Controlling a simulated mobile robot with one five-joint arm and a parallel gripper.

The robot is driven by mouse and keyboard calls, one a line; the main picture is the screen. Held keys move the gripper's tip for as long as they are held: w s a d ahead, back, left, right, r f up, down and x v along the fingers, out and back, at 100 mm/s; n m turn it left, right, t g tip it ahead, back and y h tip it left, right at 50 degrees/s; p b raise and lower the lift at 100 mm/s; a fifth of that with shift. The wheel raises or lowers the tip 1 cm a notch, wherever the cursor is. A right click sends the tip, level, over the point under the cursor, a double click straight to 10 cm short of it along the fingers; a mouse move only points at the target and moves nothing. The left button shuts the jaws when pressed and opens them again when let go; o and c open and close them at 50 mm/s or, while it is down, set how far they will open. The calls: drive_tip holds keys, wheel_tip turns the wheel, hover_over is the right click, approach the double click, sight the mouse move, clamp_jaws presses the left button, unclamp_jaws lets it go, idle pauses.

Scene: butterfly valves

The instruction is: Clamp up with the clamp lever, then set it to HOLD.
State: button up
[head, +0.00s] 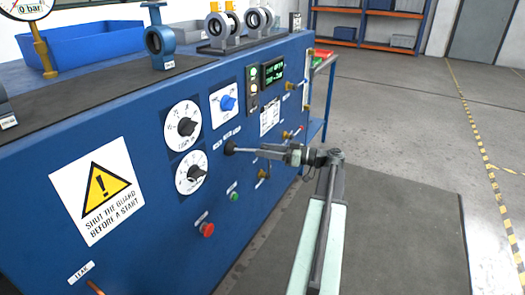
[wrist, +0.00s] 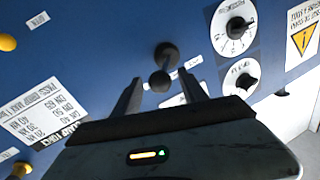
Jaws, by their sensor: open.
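The clamp lever is most likely the black-based lever (head: 231,148) on the blue front panel, below a row of small white labels too small to read. In the wrist view it shows as a round black boss with a dark ball knob (wrist: 160,82) on its end. My gripper (head: 262,151) reaches in from the right, in front of the lever. In the wrist view my gripper (wrist: 160,87) is open, one finger on each side of the ball knob. I cannot tell whether either finger touches it. The lever appears to stick out from the panel toward me.
Two white dials (head: 183,126), a blue knob (head: 227,102), a lit display (head: 273,71), a red button (head: 207,230) and a green button (head: 234,197) surround it. A warning sign (head: 98,190) is at left. Valves stand on the bench top. Floor at right is clear.

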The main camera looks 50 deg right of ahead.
drive_tip(key=shift+w+a, duration=0.25)
drive_tip(key=shift+w, duration=0.2)
clamp_jaws()
idle(1.1)
